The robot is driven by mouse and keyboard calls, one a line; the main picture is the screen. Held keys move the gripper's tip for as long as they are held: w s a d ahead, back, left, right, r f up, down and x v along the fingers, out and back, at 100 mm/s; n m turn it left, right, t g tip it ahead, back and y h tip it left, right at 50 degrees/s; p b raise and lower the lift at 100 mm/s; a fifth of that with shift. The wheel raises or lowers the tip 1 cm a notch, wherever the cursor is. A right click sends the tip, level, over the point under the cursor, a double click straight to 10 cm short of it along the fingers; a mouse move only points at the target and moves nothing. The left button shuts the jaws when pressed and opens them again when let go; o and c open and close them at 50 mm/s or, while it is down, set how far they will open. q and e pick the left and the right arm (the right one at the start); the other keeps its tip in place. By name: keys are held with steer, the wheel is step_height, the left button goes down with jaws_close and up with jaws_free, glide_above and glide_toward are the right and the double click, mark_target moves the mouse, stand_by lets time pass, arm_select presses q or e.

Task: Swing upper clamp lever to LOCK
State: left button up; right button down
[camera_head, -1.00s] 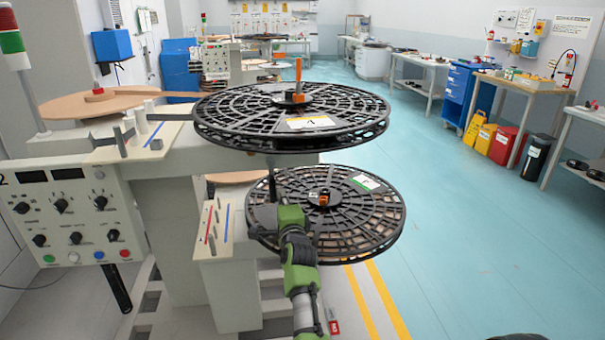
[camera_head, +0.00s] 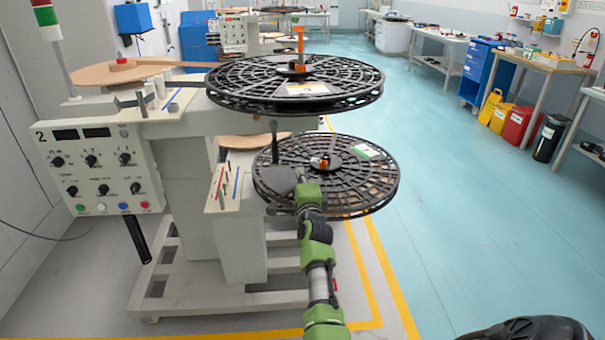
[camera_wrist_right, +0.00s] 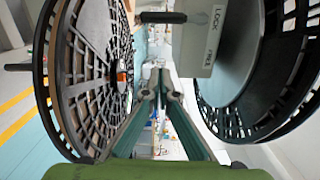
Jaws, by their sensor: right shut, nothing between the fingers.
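A light plate (camera_wrist_right: 205,38) marked LOCK and FREE shows sideways in the right wrist view. A short dark handle (camera_wrist_right: 163,17) projects from its left side, roughly level with the word LOCK in the picture. I cannot tell the lever's exact setting. In the head view, a dark upright handle (camera_head: 275,130) hangs between the upper reel (camera_head: 240,90) and the lower reel (camera_head: 385,185). My right gripper (camera_wrist_right: 162,72) is shut and empty, its tips apart from the handle in the wrist picture. In the head view its arm reaches up before the lower reel. My left gripper is not in view.
An upright orange lever (camera_head: 300,40) stands on the upper reel's hub, and the lower hub has an orange part (camera_head: 322,162). The control panel (camera_head: 95,165) is at left. Open floor (camera_head: 470,220) lies to the right.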

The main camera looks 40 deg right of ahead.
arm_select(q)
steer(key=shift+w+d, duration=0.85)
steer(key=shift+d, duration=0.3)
